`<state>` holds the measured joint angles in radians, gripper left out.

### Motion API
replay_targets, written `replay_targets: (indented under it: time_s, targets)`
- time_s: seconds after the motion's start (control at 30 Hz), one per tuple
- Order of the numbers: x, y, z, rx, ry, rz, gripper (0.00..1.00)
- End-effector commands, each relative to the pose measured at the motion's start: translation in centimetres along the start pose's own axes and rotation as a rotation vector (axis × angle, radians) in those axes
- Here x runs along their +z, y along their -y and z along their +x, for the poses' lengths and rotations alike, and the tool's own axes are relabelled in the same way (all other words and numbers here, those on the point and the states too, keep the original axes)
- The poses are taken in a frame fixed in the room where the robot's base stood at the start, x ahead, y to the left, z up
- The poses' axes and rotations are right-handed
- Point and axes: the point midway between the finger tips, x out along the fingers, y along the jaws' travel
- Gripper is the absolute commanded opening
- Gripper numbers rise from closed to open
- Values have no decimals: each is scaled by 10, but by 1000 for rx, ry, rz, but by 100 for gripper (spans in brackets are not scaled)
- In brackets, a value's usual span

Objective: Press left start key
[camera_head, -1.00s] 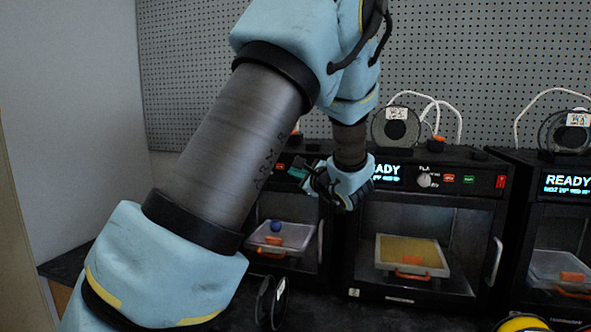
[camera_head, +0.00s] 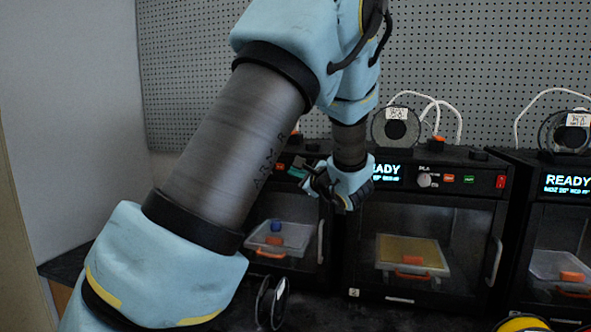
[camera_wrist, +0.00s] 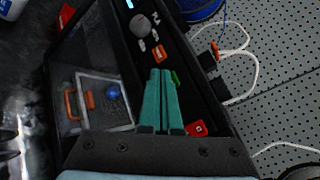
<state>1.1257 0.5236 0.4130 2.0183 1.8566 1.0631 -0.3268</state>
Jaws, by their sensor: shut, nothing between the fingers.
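The left printer (camera_head: 310,225) stands partly behind my arm. In the wrist view its front panel (camera_wrist: 186,58) carries a grey knob (camera_wrist: 140,26), an orange key (camera_wrist: 159,51), a green key (camera_wrist: 174,77) and a red switch (camera_wrist: 196,128). My gripper (camera_wrist: 160,71) has its two teal fingers together and empty. The fingertips lie right beside the green key and cover part of it in the wrist view. I cannot tell whether they touch it. In the head view my gripper (camera_head: 297,172) is at the left printer's panel, which my arm partly hides.
A middle printer (camera_head: 430,215) and a right printer (camera_head: 553,215) both show READY. Spools (camera_head: 395,128) stand on top, with white tubes arching above. The left printer's door handle (camera_head: 320,242) sticks out below my wrist. A pegboard wall (camera_head: 210,70) is behind.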

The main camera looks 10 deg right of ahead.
Motion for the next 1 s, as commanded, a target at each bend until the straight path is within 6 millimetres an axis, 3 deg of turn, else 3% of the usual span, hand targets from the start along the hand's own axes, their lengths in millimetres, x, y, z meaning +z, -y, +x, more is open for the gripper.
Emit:
replay_targets:
  time_s: [1.0]
  targets:
    - [-5,5,7,0,0,0,0]
